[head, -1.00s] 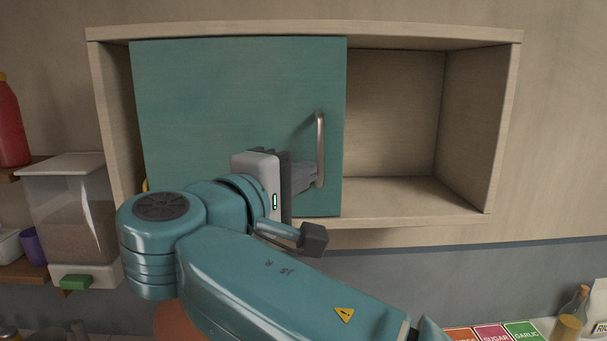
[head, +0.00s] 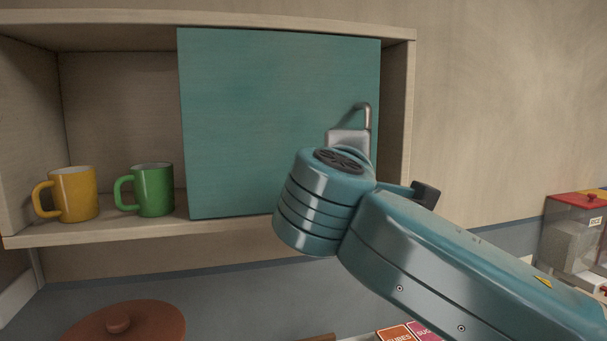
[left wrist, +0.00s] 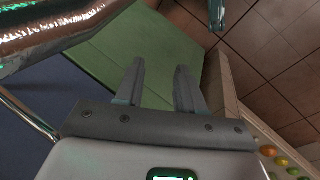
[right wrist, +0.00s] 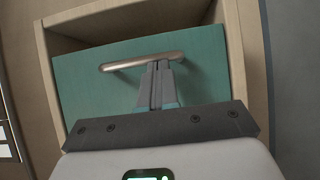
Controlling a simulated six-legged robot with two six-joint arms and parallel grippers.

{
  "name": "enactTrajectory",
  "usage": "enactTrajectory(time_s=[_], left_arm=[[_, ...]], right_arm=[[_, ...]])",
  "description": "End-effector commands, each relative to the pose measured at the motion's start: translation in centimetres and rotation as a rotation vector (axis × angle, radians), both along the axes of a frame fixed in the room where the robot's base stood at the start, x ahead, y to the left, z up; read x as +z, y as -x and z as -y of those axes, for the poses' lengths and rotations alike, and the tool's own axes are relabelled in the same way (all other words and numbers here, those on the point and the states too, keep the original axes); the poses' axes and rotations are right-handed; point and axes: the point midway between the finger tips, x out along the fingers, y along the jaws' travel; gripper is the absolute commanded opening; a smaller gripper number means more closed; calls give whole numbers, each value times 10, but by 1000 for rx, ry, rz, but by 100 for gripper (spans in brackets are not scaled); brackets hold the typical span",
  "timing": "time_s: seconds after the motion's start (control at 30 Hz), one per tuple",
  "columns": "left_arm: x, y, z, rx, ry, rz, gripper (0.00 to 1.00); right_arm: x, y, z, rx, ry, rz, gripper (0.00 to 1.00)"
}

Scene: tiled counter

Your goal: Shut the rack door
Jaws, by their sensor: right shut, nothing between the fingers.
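The rack door (head: 275,120) is a flat teal panel covering the right part of the wooden rack (head: 300,22). A narrow strip of the rack's right side wall shows beyond the door's right edge. The metal handle (head: 367,112) is near that edge and also spans the door in the right wrist view (right wrist: 125,64). My right gripper (right wrist: 159,66) is shut and empty, its fingertips at the handle; whether they touch it is unclear. In the head view, my right arm hides the fingertips. My left gripper (left wrist: 161,66) is open and empty, away from the rack.
The rack's left part is open, with a yellow mug (head: 75,196) and a green mug (head: 153,190) standing inside. A brown round lid (head: 125,325) is below. A red-lidded clear container (head: 575,235) stands at the far right.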

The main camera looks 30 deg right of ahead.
Motion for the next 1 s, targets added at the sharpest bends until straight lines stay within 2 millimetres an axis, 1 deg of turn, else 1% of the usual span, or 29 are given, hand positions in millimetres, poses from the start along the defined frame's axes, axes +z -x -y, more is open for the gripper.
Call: enactTrajectory(time_s=[0.03,0.1,0.2,0.3,0.5,1.0], left_arm=[[-3,0,0,0,0,0,38],[-4,0,0,0,0,0,38],[-6,0,0,0,0,0,38],[-7,0,0,0,0,0,38],[-7,0,0,0,0,0,38],[-6,0,0,0,0,0,38]], right_arm=[[-2,3,12,-4,-2,1,0],[-1,5,24,-3,-1,1,0],[0,7,36,-2,-1,1,0],[0,9,44,-1,-1,1,0],[0,10,50,-1,0,0,0],[1,9,50,-2,0,1,0]])
